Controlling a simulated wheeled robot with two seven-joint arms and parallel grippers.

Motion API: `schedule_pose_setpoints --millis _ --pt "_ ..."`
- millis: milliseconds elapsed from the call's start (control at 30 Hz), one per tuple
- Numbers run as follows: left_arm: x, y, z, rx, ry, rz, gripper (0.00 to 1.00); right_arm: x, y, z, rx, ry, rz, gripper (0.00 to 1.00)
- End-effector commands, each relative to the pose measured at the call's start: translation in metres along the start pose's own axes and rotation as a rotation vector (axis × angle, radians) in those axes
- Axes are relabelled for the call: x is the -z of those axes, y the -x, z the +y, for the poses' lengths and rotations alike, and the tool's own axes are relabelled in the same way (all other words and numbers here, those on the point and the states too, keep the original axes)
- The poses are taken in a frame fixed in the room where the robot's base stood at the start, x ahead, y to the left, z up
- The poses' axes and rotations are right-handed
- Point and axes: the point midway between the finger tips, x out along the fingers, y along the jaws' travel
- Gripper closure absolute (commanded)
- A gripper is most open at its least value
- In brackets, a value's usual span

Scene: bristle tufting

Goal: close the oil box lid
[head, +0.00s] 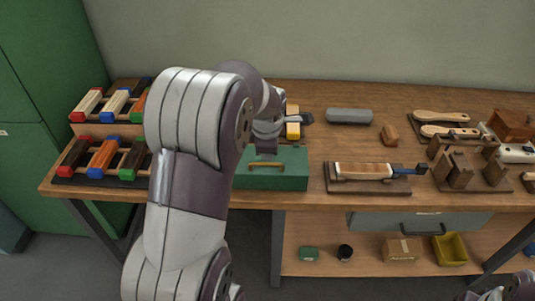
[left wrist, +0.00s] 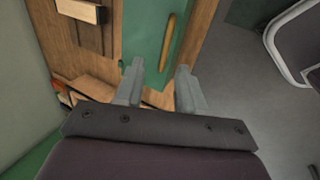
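The green oil box (head: 290,181) stands on the bench near its front edge, partly hidden behind my left arm in the head view. Its top looks flat and down, with a brass-coloured handle (head: 266,167) on it. In the left wrist view the green lid (left wrist: 142,35) and handle (left wrist: 167,42) lie just past my fingertips. My left gripper (left wrist: 158,75) is open, with nothing between its fingers; it shows no contact with the handle. In the head view it is over the back of the box. Part of my right arm shows at the bottom right corner; its fingers are unclear.
A brush handle in a fixture (head: 365,171) is right of the box. A grey case (head: 349,116) and wooden block (head: 390,135) lie behind. Racks of coloured blocks (head: 103,157) stand left. Wooden fixtures (head: 461,168) crowd the right. A lower shelf (head: 325,229) holds small containers.

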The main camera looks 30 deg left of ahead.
Motion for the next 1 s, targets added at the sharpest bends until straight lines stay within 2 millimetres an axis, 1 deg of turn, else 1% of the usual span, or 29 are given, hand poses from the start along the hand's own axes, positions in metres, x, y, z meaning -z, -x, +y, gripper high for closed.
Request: schedule_pose_setpoints --millis 33,100,200,300,400,867,933,967,1000 --pt "-0.001 0.013 0.002 -0.003 0.001 -0.001 0.61 0.0 0.0 0.0 0.0 0.0 0.0 0.57" --pt "-0.001 0.029 0.002 -0.001 0.001 0.0 0.61 0.0 0.001 0.0 0.0 0.0 0.0 0.57" --pt "-0.001 0.045 0.002 0.002 0.0 0.001 0.61 0.0 0.001 0.0 0.0 0.0 0.0 0.57" --pt "-0.001 0.053 0.002 0.005 0.0 0.002 0.61 0.0 0.001 0.0 0.0 0.0 0.0 0.57" --pt "-0.001 0.056 0.002 0.006 0.0 0.002 0.61 0.0 0.001 0.0 0.0 0.0 0.0 0.57" --pt "-0.001 0.056 0.002 0.006 -0.016 0.002 0.61 0.0 0.001 0.0 0.0 0.0 0.0 0.57" --pt "-0.002 0.055 0.003 0.001 -0.109 0.0 0.61 0.0 0.001 0.0 0.0 0.0 0.0 0.57" --pt "-0.002 0.055 0.004 -0.004 -0.183 -0.003 0.61 0.0 0.001 0.0 0.0 0.0 0.0 0.57" --pt "-0.003 0.052 0.0 -0.001 -0.314 -0.008 0.61 0.0 0.001 0.0 0.0 0.0 0.0 0.57"
